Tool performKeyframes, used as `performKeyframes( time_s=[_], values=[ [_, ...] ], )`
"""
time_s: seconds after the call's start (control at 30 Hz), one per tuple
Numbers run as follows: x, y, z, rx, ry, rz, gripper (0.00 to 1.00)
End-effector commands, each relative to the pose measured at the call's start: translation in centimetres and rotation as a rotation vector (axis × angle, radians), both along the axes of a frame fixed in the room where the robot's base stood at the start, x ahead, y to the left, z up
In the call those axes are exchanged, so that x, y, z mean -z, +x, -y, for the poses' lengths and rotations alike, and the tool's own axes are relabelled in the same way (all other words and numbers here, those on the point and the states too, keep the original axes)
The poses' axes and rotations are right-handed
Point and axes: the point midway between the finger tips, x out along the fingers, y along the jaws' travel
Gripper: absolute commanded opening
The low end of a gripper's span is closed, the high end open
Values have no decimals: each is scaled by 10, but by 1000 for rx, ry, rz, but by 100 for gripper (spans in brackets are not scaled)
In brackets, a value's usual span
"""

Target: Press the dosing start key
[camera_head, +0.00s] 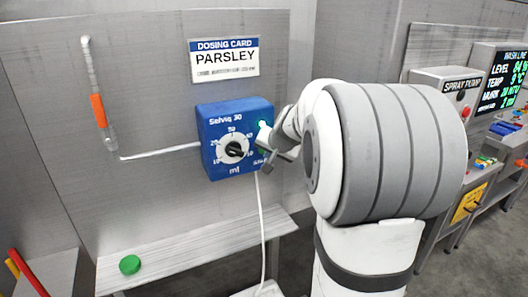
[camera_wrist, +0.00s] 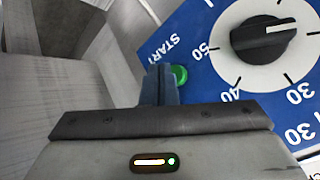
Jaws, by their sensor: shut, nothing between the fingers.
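The blue dosing unit (camera_head: 209,158), marked "Selviq 30" and "ml", is fixed to the grey panel. Its round dial has a black knob (camera_head: 234,149), also large in the wrist view (camera_wrist: 263,38). The green start key (camera_wrist: 180,75) shows beside the word START in the wrist view, partly hidden by my fingers. My gripper (camera_wrist: 160,72) is shut and empty, its fingertips right beside the key; I cannot tell whether they touch it. In the head view my gripper (camera_head: 269,166) is at the unit's right side, and a green spot (camera_head: 263,124) shows above it.
A dosing card (camera_head: 224,58) reading PARSLEY hangs above the unit. An orange-banded tube (camera_head: 100,110) is at left, with a white line to the unit. A green cap (camera_head: 130,265) lies on the shelf (camera_head: 180,255). A spray pump box (camera_head: 455,88) is at right.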

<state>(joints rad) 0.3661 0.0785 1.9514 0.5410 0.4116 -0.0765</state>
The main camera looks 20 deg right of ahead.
Motion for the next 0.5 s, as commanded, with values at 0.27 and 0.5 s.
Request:
performKeyframes(
  time_s=[0.27, 0.5],
  values=[
    [3, -21, 2, 2, -1, 1, 0],
    [2, -44, 2, 2, 0, 0, 0]
  ],
)
